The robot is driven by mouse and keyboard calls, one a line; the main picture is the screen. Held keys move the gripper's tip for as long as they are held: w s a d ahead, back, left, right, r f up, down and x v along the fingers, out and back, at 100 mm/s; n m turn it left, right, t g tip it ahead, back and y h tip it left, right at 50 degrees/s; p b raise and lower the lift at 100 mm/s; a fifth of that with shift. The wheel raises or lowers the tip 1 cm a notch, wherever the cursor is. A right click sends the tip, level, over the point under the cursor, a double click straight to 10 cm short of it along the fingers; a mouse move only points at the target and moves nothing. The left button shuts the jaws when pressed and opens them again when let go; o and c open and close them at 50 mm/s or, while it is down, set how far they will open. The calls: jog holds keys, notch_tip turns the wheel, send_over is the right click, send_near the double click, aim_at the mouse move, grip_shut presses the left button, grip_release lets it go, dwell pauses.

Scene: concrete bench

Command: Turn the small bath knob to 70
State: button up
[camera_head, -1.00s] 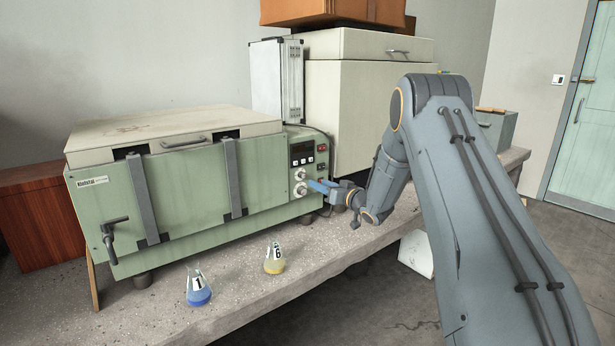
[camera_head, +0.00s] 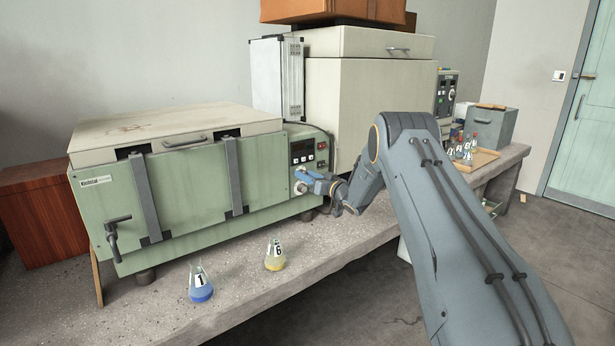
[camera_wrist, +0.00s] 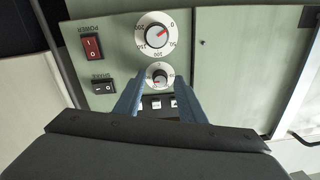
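The small bath knob (camera_wrist: 158,75) is a grey knob on a white dial, on the green bath's control panel. In the wrist view it sits between the tips of my gripper (camera_wrist: 158,86), whose blue fingers are apart with a gap on both sides of it. A red mark shows on its lower left, but its numbers are too small to read. In the head view my gripper (camera_head: 308,178) is at the upper knob and partly hides it. A larger knob (camera_wrist: 155,35) has a dial marked 0 to 200, its red pointer near 0.
A red POWER switch (camera_wrist: 92,47) and a black switch (camera_wrist: 103,86) sit beside the knobs. The green bath (camera_head: 190,190) stands on a concrete bench (camera_head: 240,300). Blue flask 1 (camera_head: 201,288) and yellow flask 6 (camera_head: 275,259) stand in front. A wooden tray (camera_head: 484,158) holds several bottles at right.

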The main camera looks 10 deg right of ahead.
jog(key=shift+c, duration=0.2)
grip_shut()
jog(key=shift+n+b, duration=0.3)
jog(key=shift+b, duration=0.05)
jog(key=n+b, duration=0.8)
jog(key=n, duration=0.3)
jog(key=shift+b, duration=0.3)
dwell(0.3)
jog(key=shift+o, duration=0.2)
grip_release()
